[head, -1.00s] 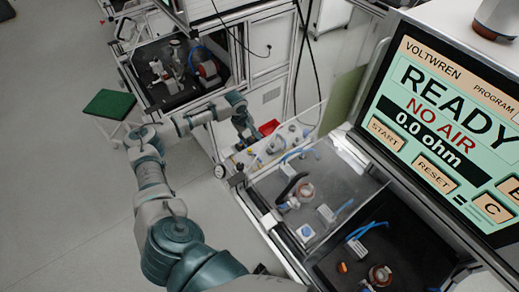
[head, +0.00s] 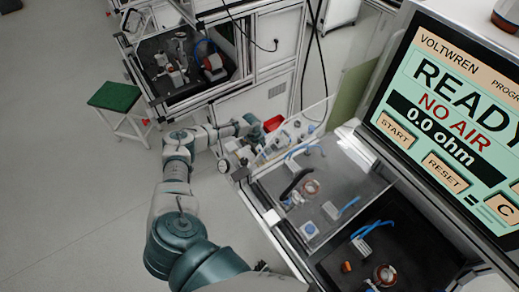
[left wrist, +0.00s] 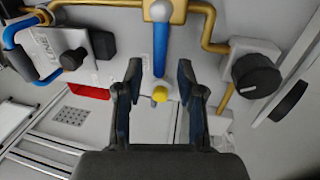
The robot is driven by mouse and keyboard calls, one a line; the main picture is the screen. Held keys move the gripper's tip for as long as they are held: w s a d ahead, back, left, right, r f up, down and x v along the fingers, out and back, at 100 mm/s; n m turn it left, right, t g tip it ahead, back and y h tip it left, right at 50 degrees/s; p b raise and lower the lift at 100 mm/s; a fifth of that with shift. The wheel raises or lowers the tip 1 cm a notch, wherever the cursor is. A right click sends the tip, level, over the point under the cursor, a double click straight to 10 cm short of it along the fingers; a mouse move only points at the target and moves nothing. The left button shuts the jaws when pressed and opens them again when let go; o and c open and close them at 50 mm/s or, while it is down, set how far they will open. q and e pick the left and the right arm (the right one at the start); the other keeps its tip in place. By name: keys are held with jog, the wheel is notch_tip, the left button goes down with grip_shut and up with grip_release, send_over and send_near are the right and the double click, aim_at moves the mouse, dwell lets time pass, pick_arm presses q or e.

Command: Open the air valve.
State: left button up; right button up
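In the left wrist view, a blue lever handle (left wrist: 160,48) hangs from a grey valve body (left wrist: 164,10) on brass-coloured pipe. A yellow knob (left wrist: 160,94) shows below the blue lever. I take this lever to be the air valve's handle. My left gripper (left wrist: 159,72) is open, one dark finger on each side of the lever, with gaps visible on both sides. In the head view my left gripper (head: 257,131) is small, beside the panel at the station's left end; the lever cannot be made out there.
A black knob (left wrist: 256,75) is right of the lever. A blue hose (left wrist: 14,38) and black knob are left. The screen (head: 455,110) reads READY, NO AIR, 0.0 ohm. A green-topped stool (head: 115,97) stands left on open floor.

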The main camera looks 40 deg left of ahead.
pick_arm(q)
jog(key=c, duration=0.4)
jog(key=shift+d+r, duration=0.1)
jog(key=shift+d, duration=0.1)
grip_shut()
jog(key=shift+w, duration=0.1)
